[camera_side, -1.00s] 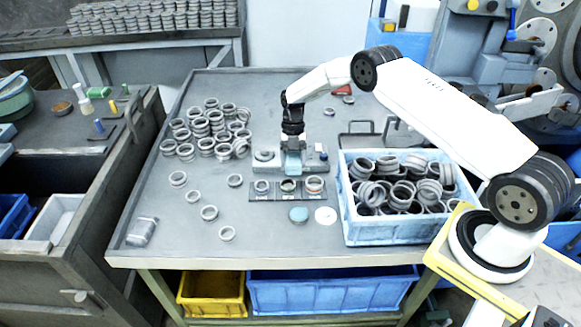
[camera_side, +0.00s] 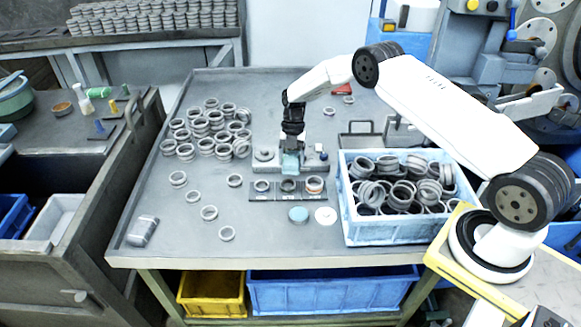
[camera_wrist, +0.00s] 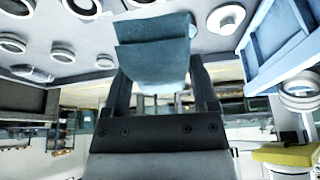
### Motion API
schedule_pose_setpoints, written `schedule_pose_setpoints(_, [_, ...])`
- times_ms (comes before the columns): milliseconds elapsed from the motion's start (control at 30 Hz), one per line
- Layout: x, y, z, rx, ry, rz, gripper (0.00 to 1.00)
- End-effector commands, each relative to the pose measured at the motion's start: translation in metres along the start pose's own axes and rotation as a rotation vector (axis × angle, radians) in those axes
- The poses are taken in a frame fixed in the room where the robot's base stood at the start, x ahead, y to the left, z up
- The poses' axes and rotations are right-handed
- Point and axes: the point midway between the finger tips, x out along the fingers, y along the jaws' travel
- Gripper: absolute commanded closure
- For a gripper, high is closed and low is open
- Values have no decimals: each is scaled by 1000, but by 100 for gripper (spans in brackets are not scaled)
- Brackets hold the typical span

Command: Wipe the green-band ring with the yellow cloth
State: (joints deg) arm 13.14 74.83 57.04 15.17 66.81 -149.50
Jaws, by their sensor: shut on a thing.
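My gripper (camera_side: 292,150) points down over the front middle of the table, shut on a blue-green cloth (camera_side: 290,165). The folded cloth also shows between the fingers in the wrist view (camera_wrist: 155,55). No yellow cloth shows. Below and just in front of the cloth, a dark holder strip (camera_side: 275,198) carries three rings: a left ring (camera_side: 262,186), a middle ring (camera_side: 288,186) and a right ring (camera_side: 314,185) with an orange band. The cloth hangs close behind the middle ring; I cannot tell whether they touch. I cannot make out a green band on any ring.
A blue crate (camera_side: 392,231) full of rings stands at the right. Ring stacks (camera_side: 208,125) fill the back left, with loose rings in front. A blue-green disc (camera_side: 298,214) and a white disc (camera_side: 326,216) lie before the strip. A grey fixture (camera_side: 265,157) stands behind it.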

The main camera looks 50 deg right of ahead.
Motion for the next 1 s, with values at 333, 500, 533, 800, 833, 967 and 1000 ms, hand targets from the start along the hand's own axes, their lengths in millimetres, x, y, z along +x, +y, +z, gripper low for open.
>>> schedule_pose_setpoints(333, [3,10,-3,432,1,179,72])
schedule_pose_setpoints(500, [2,12,-3,711,1,295,72])
schedule_pose_setpoints(533, [2,11,-3,763,1,316,72])
schedule_pose_setpoints(800, [-1,4,0,1160,0,482,72])
schedule_pose_setpoints(833, [-1,2,0,1191,0,494,72])
schedule_pose_setpoints(967, [-2,-1,1,1291,0,536,72])
schedule_pose_setpoints(1000, [-2,-2,1,1309,0,544,72])
